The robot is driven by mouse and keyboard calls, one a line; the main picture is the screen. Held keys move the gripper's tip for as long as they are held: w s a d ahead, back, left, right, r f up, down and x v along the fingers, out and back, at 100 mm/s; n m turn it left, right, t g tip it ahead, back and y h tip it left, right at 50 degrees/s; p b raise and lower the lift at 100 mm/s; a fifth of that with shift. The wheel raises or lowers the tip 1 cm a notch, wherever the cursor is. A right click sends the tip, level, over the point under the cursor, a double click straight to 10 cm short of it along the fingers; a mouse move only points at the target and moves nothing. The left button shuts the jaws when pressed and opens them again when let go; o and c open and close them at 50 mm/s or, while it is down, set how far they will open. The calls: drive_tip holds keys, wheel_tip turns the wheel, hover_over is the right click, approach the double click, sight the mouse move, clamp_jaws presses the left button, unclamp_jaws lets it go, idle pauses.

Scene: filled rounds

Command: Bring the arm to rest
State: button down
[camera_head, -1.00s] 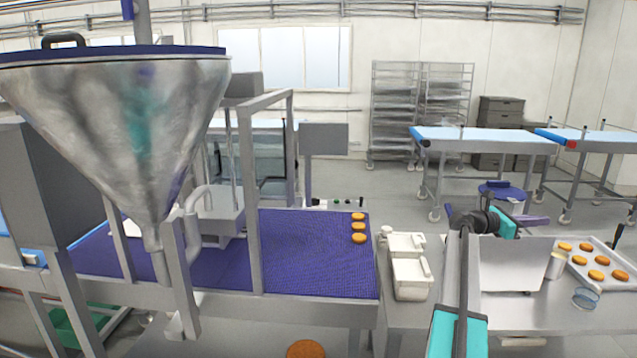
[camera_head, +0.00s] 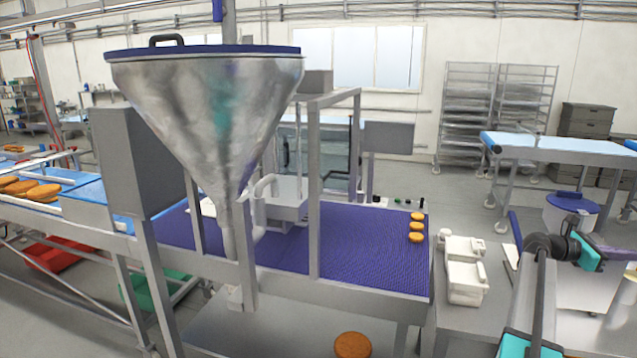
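My arm rises at the lower right, with a dark wrist joint and a teal section. My gripper (camera_head: 615,252) is at the right edge, pointing right, above the steel work table. Its purple-grey fingers are seen from the side, so I cannot tell whether they are open or shut. I see nothing clearly held in it.
A steel hopper (camera_head: 215,125) stands over a purple belt (camera_head: 365,245) bearing three orange rounds (camera_head: 417,227). White containers (camera_head: 464,270) sit left of my arm. One round (camera_head: 352,346) lies low, below the belt. A blue-lidded bin (camera_head: 572,205) stands behind my gripper.

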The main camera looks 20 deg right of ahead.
drive_tip(key=w+a+f+m+t+y, duration=0.15)
drive_tip(key=w+a+f, duration=0.25)
drive_tip(key=a+f, duration=0.65)
drive_tip(key=w+a+f+m+t+y, duration=0.15)
drive_tip(key=w+a+f, duration=0.4)
drive_tip(key=f, duration=0.75)
drive_tip(key=w+a+f+t+y, duration=0.2)
drive_tip(key=w+a+f, duration=0.1)
drive_tip(key=a+f, duration=0.8)
drive_tip(key=a+f+m+y, duration=0.2)
drive_tip(key=a+f+y, duration=0.1)
drive_tip(key=a+f, duration=0.9)
drive_tip(key=s+a+f+m+y+b, duration=0.1)
drive_tip(key=s+a+f, duration=0.1)
drive_tip(key=a+f, duration=0.35)
drive_tip(key=s+a+f+m+y, duration=0.1)
drive_tip(key=s+a+f, duration=0.2)
drive_tip(key=a, duration=0.5)
drive_tip(key=s+a+f+m+g+y, duration=0.1)
drive_tip(key=s+a+f, duration=0.4)
drive_tip(key=s+a, duration=0.5)
drive_tip(key=s+a+f+m+g+y, duration=0.2)
drive_tip(key=s+a+f+m+y, duration=0.2)
drive_tip(key=s+a, duration=0.7)
drive_tip(key=a+f, duration=0.2)
drive_tip(key=a, duration=0.5)
drive_tip(key=shift+s+a+m+y+b, duration=0.15)
drive_tip(key=shift+a+m+y+b, duration=0.15)
drive_tip(key=shift+a+y+b, duration=0.1)
